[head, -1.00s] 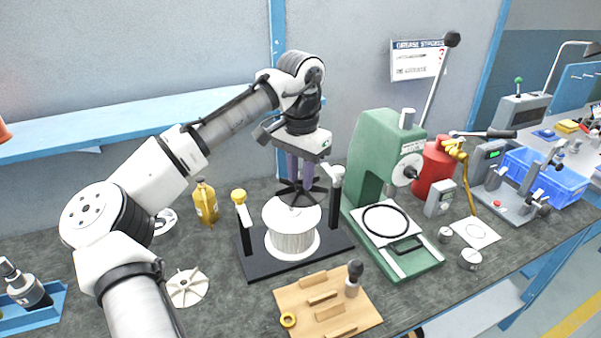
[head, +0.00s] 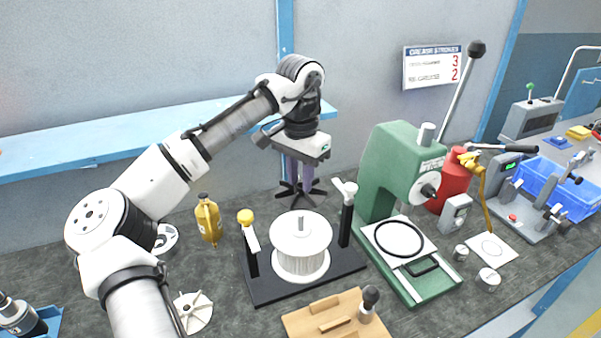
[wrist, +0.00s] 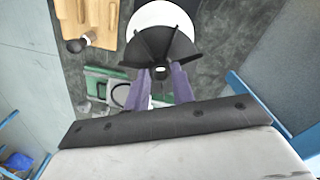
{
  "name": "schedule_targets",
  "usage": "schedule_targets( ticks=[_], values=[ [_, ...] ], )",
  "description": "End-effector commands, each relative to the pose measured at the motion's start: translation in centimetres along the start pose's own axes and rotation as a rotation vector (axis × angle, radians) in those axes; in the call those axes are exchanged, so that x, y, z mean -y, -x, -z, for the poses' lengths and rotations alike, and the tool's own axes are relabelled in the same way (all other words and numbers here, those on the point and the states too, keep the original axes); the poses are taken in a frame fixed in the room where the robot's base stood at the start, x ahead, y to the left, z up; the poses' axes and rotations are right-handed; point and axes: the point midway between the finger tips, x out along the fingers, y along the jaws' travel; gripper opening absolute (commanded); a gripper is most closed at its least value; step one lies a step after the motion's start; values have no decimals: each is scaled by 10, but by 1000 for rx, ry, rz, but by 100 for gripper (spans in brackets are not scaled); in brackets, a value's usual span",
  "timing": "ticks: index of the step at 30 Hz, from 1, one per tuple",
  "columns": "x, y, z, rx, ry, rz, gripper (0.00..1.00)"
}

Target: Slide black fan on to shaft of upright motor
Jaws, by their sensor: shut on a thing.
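The white ribbed motor (head: 300,262) stands upright on a black base (head: 268,292), its grey shaft (head: 301,224) pointing up and bare. My gripper (head: 300,180) is shut on the black fan (head: 313,192). In the head view the fan appears just above and behind the motor top, apart from the shaft. In the wrist view the fan (wrist: 150,45) spreads in front of my gripper's purple fingers (wrist: 160,78) and covers part of the white motor top (wrist: 165,14). The shaft is hidden there.
Two posts flank the motor: one with a yellow knob (head: 246,217), one with a white clamp (head: 346,192). A green press (head: 390,170) stands close on the right. A wooden board (head: 303,322) lies in front.

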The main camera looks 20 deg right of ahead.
Motion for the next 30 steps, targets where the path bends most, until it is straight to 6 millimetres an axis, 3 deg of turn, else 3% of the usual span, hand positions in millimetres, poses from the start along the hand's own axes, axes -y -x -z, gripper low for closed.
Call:
schedule_targets(
  ticks=[15,30],
  values=[
    [0,-44,0,1,-1,-1,1],
    [0,-50,0,0,-1,0,1]
  ],
)
